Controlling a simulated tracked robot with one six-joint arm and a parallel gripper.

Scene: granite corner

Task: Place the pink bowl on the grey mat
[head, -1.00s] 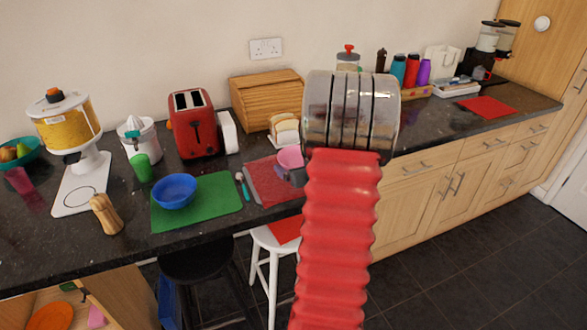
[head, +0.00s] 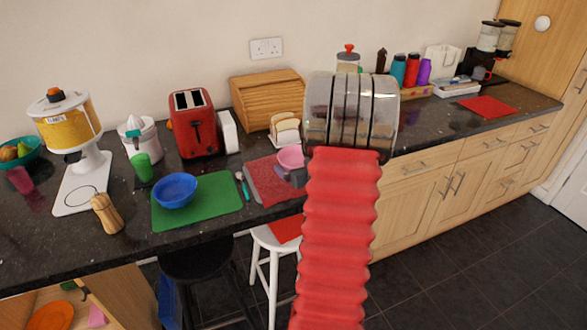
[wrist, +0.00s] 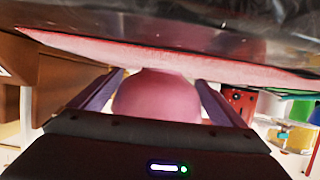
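The pink bowl (head: 290,157) is at the right part of a dull red mat with a greyish edge (head: 262,183), partly hidden behind my arm. In the wrist view the bowl (wrist: 158,98) sits between the two fingers of my gripper (wrist: 160,85), one finger on each side. The bowl's far end meets or nearly meets the reddish mat surface (wrist: 90,46); I cannot tell if it touches. Whether the fingers press on the bowl is unclear. In the head view my gripper is mostly hidden behind my arm. I see no plainly grey mat.
Left of the mat are a teal-handled spoon (head: 242,185), a green mat (head: 222,205) and a blue bowl (head: 176,191). A red toaster (head: 195,125), bread box (head: 265,98) and toast rack (head: 286,128) stand behind. Stools (head: 268,243) stand before the counter.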

